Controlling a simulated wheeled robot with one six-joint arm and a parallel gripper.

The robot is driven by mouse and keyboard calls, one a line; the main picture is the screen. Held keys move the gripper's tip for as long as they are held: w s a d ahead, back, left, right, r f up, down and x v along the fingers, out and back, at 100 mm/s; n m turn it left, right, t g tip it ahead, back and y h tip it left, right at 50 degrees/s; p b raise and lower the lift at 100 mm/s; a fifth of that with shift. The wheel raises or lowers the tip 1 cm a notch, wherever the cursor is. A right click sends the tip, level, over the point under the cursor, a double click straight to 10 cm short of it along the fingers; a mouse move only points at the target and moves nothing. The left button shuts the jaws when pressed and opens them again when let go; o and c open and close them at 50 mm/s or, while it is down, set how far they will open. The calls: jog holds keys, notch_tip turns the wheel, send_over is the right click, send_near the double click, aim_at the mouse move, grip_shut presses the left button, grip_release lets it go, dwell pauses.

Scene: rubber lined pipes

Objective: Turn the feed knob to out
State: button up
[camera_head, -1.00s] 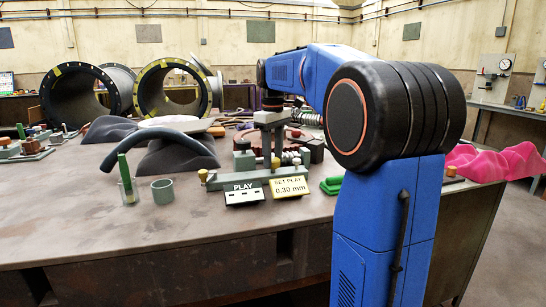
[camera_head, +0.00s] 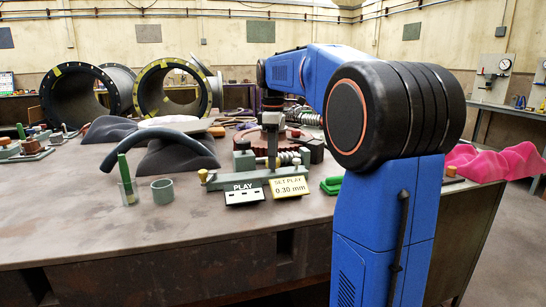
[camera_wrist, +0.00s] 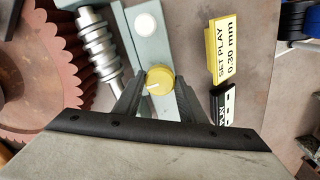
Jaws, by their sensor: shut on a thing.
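The feed knob (camera_wrist: 159,78) is a round yellow knob with a white pointer line on its face. In the wrist view the line points to the left and slightly down. It sits on a grey-green fixture (camera_wrist: 153,48). My gripper (camera_wrist: 160,86) is shut on the knob, with one dark finger on each side of it. In the head view my gripper (camera_head: 272,152) reaches straight down to the fixture on the bench, and the fingers mostly hide the knob. The black PLAY display (camera_head: 245,196) shows only dashes. Any out marking is not legible.
A yellow card (camera_head: 289,187) reads SET PLAY 0.30 mm. A worm shaft (camera_wrist: 98,45) and a large red-brown gear (camera_wrist: 40,85) lie close by the fixture. A green cup (camera_head: 163,191) stands to the left. The bench front is clear.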

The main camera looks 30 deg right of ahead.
dwell(0.3)
jog(key=o, duration=1.1)
jog(key=shift+c, duration=0.2)
jog(key=shift+r, duration=0.1)
notch_tip(320, 180, up, 17)
jog(key=shift+s+r, duration=0.1)
